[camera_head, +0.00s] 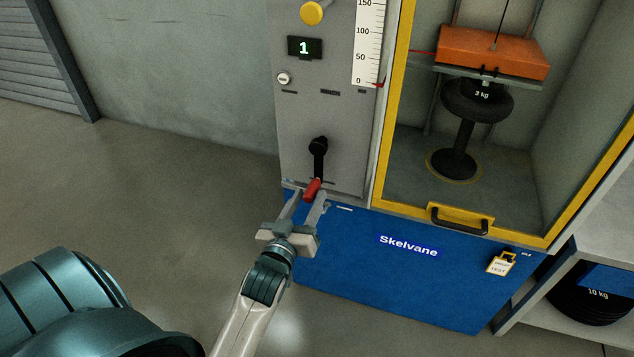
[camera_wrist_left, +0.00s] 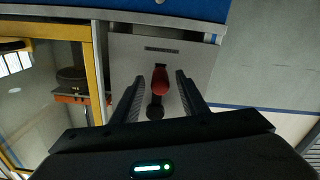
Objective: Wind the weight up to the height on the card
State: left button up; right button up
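A black crank (camera_head: 319,158) with a red handle (camera_head: 312,189) hangs down on the grey front panel of the machine. My left gripper (camera_head: 309,196) is open, with its fingers on either side of the red handle. In the left wrist view the red handle (camera_wrist_left: 160,79) sits between the fingers with gaps on both sides. A red pointer (camera_head: 379,85) is near 0 on the white scale (camera_head: 369,45). No height card is readable. My right gripper is not in view.
A display (camera_head: 304,48) reads 1, below a yellow knob (camera_head: 312,13) and above a small white button (camera_head: 284,79). The yellow cabinet door frame (camera_head: 384,150) has a black handle (camera_head: 459,220). Floor at left is clear.

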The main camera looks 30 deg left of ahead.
aim_at(317, 182)
pick_arm(q)
jog(key=x, duration=0.6)
jog(key=shift+w, duration=0.35)
grip_shut()
